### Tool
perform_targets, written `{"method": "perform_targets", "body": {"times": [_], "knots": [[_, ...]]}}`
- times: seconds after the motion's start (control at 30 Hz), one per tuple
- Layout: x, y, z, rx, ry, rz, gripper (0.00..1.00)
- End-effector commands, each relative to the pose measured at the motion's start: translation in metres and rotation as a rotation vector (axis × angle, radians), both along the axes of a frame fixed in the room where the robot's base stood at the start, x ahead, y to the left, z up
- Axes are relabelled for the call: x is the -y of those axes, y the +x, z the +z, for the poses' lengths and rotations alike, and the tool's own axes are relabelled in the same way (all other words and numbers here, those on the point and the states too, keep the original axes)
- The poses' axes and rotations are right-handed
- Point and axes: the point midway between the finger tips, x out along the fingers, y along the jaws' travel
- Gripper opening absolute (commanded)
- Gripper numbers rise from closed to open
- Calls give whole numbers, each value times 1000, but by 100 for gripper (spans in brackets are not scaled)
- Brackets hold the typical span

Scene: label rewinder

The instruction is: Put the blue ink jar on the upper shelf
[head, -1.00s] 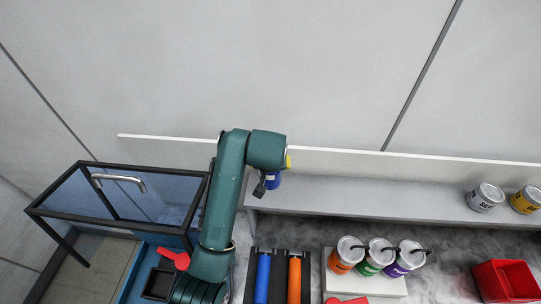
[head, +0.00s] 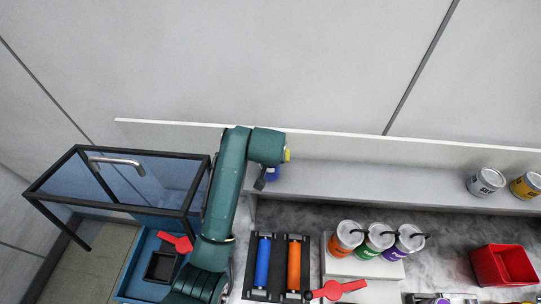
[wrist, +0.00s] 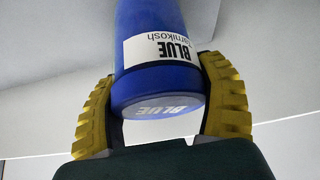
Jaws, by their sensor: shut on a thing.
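The blue ink jar (head: 272,174) is at the left end of the grey upper shelf (head: 370,187), partly hidden behind my gripper (head: 267,175). In the wrist view the blue jar (wrist: 158,85) fills the space between two yellow ribbed fingers of my gripper (wrist: 160,75). The fingers are shut on its sides. Its white label and its end face toward the camera both read BLUE. I cannot tell whether the jar touches the shelf.
A grey can (head: 486,182) and a yellow can (head: 527,185) stand at the shelf's right end; the middle is clear. Below are orange (head: 347,239), green (head: 377,240) and purple (head: 405,241) jars, a red bin (head: 504,265), rollers and a framed glass enclosure (head: 140,180).

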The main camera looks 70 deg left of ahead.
Motion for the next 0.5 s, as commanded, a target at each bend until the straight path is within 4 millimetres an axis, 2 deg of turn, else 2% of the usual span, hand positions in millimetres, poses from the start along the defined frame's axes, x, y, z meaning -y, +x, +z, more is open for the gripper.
{"method": "perform_targets", "body": {"times": [0.3, 0.33, 0.47, 0.5], "knots": [[-1, 0, -3, 3, 3, 0, 34], [-1, 0, -3, 3, 3, 0, 76], [-1, 0, -3, 2, 2, -1, 100], [0, 0, -3, 2, 2, -1, 100]]}}
